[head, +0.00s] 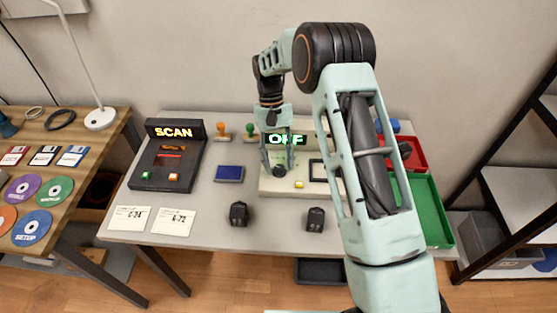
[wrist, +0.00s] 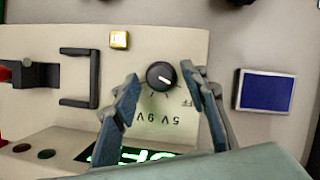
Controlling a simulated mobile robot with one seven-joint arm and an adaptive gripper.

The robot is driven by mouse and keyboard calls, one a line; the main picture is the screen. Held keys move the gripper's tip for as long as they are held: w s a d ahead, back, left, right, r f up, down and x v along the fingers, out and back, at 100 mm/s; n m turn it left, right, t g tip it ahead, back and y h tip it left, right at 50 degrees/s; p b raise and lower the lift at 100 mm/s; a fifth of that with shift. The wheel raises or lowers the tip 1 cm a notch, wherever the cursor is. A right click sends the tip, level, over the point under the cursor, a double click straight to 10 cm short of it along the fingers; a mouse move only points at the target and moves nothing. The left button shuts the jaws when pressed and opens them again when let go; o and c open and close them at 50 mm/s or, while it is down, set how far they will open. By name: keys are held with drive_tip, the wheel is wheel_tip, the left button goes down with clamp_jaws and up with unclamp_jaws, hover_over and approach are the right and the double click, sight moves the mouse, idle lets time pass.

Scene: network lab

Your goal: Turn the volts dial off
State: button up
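The volts dial (wrist: 161,75) is a round black knob with a white pointer mark on a beige panel (wrist: 80,30). Its mark points to the lower right in the wrist view, roughly toward the partly hidden "OFF" label (wrist: 187,103). Upside-down "5V 9V" labels (wrist: 157,120) sit below the knob. The green display (head: 286,139) appears to read "OFF" in the head view, partly covered by my arm. My gripper (wrist: 166,78) is open, with a fingertip on either side of the dial and gaps visible between. In the head view, my gripper (head: 278,165) is over the panel's left part.
A small yellow button (wrist: 119,40) and a black bracket (wrist: 80,78) are beside the dial. A blue-screened pad (head: 229,173) lies left of the panel. The SCAN unit (head: 168,165) stands farther left. Two dark blocks (head: 238,213) (head: 315,219) sit in front. A green tray (head: 429,205) is at right.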

drive_tip(key=v, duration=1.2)
drive_tip(key=shift+r, duration=0.1)
